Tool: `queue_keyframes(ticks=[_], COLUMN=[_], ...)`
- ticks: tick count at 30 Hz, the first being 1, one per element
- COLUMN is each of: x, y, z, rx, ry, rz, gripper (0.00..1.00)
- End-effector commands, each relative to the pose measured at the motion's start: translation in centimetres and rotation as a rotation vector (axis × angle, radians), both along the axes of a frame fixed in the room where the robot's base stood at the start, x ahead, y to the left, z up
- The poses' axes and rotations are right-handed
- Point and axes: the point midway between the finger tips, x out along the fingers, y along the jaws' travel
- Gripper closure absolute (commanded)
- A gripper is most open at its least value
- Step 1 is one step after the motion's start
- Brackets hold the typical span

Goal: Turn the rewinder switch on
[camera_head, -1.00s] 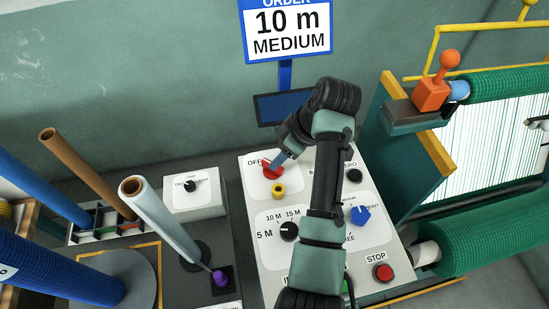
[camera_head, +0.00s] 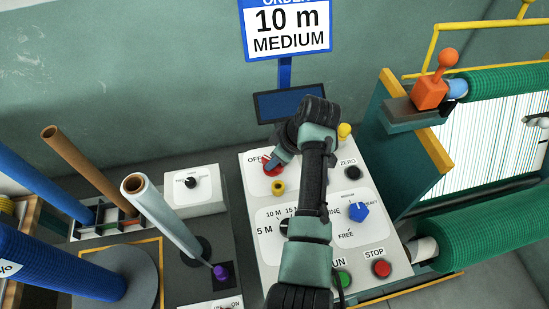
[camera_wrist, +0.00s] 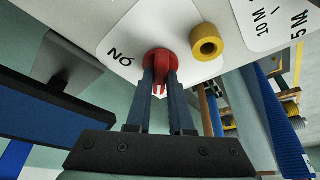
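The rewinder switch is a red rotary knob (camera_head: 272,168) at the upper left of the white control panel (camera_head: 258,254), with "OFF" printed at its left in the head view. In the wrist view the red knob (camera_wrist: 160,60) shows a raised handle between my two dark blue fingers, with "ON" printed beside it. My gripper (camera_wrist: 161,82) is at the knob, one finger on each side of the handle, and looks shut on it. In the head view my wrist hides the fingertips and part of the knob.
A yellow knob (camera_head: 278,187) sits close to the switch. A blue knob (camera_head: 358,211), a black ZERO button (camera_head: 352,172), a green button (camera_head: 342,280) and a red STOP button (camera_head: 382,269) share the panel. A dark screen (camera_head: 288,104) stands behind.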

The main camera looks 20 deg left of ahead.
Motion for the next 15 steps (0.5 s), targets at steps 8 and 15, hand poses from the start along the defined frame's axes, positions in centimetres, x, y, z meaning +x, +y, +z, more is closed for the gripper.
queue_keyframes(ticks=[8,15], x=[0.0,-0.07], y=[-0.01,0.02], z=[0.05,0.17], rx=[0.0,0.001], ry=[0.0,0.001], rz=[-0.001,-0.046], gripper=[1.0,1.0])
